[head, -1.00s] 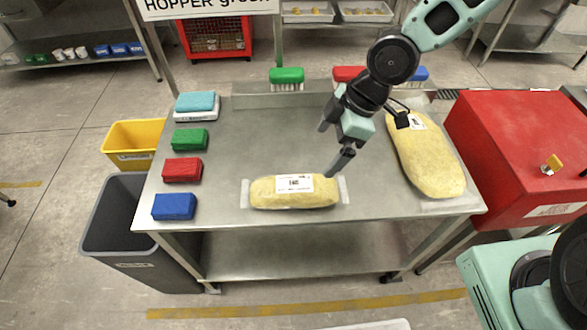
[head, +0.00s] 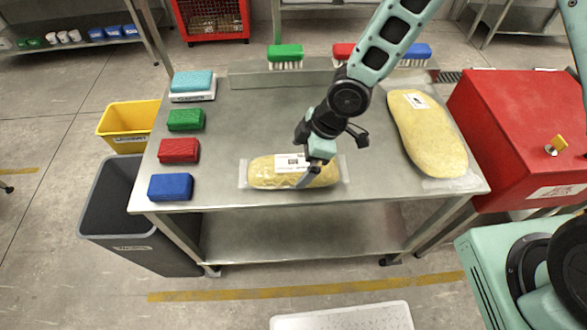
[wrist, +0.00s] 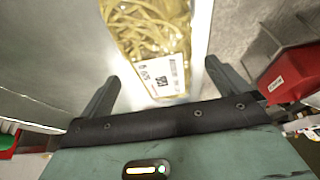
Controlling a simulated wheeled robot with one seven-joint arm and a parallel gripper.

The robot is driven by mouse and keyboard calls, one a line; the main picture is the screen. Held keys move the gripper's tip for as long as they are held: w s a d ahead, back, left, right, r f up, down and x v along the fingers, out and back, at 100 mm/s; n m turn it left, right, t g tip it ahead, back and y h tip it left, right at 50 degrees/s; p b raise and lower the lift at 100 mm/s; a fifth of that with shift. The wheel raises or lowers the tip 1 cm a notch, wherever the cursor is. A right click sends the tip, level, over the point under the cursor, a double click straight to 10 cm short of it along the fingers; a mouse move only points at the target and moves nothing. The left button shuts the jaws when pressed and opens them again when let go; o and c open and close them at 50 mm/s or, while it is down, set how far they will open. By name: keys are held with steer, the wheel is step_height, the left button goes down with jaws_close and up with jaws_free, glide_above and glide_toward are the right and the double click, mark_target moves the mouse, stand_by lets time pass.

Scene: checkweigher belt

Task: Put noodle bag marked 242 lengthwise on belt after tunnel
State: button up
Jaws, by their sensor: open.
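A smaller noodle bag (head: 268,174) with a white label lies flat near the front edge of the steel table (head: 240,125), its long side running left to right. A larger noodle bag (head: 428,140), also labelled, lies at the table's right side. I cannot read either number. My gripper (head: 303,158) is open over the smaller bag's right half, partly hiding it. In the wrist view the bag (wrist: 155,30) shows between the open fingers, its label near my palm; I cannot tell whether they touch it. No belt or tunnel is recognisable.
Blue, red and green blocks (head: 186,120) and a small scale (head: 193,94) line the table's left side. Brushes (head: 285,57) stand along the back. A red box (head: 520,130) is at the right, a grey bin (head: 110,220) and yellow bin (head: 125,125) at the left.

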mark_target(297, 163)
steer(key=x, duration=0.3)
steer(key=shift+s+a+f, duration=0.15)
steer(key=shift+s+a, duration=0.05)
steer(key=shift+a, duration=0.15)
steer(key=shift+a+f, duration=0.1)
steer(key=shift+f, duration=0.35)
steer(key=c, duration=1.3)
